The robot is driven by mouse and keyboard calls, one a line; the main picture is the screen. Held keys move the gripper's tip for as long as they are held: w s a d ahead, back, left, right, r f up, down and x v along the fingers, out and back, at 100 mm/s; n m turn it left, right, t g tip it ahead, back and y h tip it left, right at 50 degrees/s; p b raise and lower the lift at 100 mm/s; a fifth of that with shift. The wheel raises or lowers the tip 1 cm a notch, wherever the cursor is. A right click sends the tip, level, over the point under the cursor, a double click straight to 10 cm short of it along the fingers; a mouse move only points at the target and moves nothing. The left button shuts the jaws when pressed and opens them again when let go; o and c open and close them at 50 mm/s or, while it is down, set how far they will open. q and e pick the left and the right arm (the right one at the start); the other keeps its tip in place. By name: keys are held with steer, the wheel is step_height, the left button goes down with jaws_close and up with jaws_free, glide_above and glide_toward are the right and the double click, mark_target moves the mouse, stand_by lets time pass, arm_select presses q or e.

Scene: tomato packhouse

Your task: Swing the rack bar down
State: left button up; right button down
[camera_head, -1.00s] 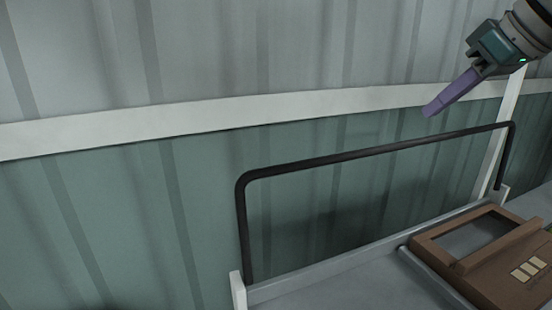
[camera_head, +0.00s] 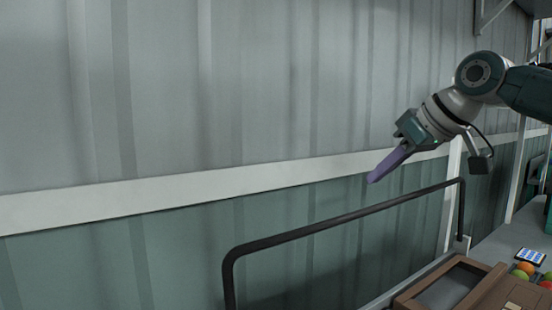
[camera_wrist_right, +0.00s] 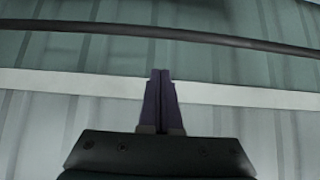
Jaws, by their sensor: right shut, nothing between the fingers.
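The rack bar (camera_head: 345,218) is a thin black U-shaped bar that stands raised at the back of a grey shelf or bench, in front of the wall. In the right wrist view the bar (camera_wrist_right: 200,37) runs across the top of the picture, beyond the fingertips. My right gripper (camera_head: 372,179) has purple fingers and shows above the bar's top rail. It is shut and empty. Its fingers (camera_wrist_right: 161,75) show closed together in the wrist view, with a visible gap to the bar. My left gripper is not in view.
A brown open tray (camera_head: 452,288) lies on the grey bench (camera_head: 505,240) below the bar. A blue-and-white keypad-like item (camera_head: 530,257) and red and green round fruit (camera_head: 525,269) are at the right. A corrugated wall with a white rail (camera_head: 180,190) stands behind.

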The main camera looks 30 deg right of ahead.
steer(key=x, duration=0.6)
steer(key=s+p, duration=0.3)
steer(key=s, duration=0.1)
steer(key=shift+d+f, duration=0.1)
steer(key=shift+d, duration=0.05)
steer(key=shift+s, duration=0.1)
